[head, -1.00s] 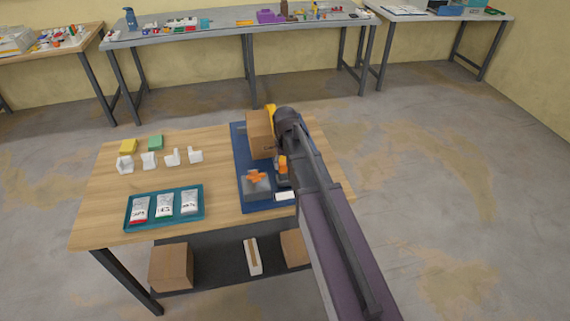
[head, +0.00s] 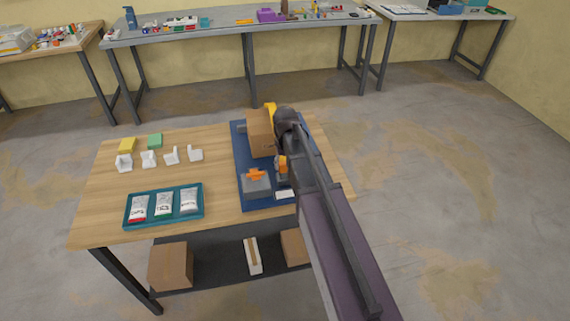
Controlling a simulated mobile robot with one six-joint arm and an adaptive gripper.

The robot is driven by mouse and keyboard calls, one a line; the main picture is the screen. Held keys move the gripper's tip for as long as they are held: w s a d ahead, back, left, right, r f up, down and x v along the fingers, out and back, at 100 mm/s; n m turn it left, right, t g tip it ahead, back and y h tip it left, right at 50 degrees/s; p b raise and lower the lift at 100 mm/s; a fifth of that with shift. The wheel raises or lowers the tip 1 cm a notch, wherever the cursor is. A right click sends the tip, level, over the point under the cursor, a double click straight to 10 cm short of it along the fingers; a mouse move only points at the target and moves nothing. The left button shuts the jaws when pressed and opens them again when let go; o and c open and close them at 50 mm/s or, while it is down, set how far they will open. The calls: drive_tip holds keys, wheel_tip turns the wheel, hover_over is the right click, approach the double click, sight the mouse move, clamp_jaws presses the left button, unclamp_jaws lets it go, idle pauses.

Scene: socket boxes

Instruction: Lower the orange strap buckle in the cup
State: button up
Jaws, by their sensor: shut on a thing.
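My gripper (head: 281,152) points down at the right part of the blue mat, largely hidden behind my own arm. It is shut on a small orange piece (head: 282,163), which appears to be the strap buckle. Just below it is a small dark holder (head: 282,181), which may be the cup; my arm covers its right side. I cannot tell whether the buckle is above the holder or partly inside it. Another orange piece, with spread arms (head: 256,174), sits on a grey block (head: 256,187) to the left.
A cardboard box (head: 260,134) stands on the blue mat (head: 241,150) close behind my gripper, with a yellow thing (head: 270,107) behind it. A white label (head: 284,194) lies in front. A teal tray (head: 128,220) with pouches and several white brackets (head: 172,155) are left.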

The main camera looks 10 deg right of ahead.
drive_tip(key=shift+f+b, duration=0.45)
idle(0.4)
drive_tip(key=o, duration=1.2)
drive_tip(key=shift+o, duration=0.2)
drive_tip(key=shift+r, duration=0.2)
wheel_tip(320, 180, up, 17)
drive_tip(key=p, duration=1.7)
drive_tip(key=w+r+p, duration=0.1)
drive_tip(key=w, duration=0.5)
drive_tip(key=shift+w+d, duration=0.2)
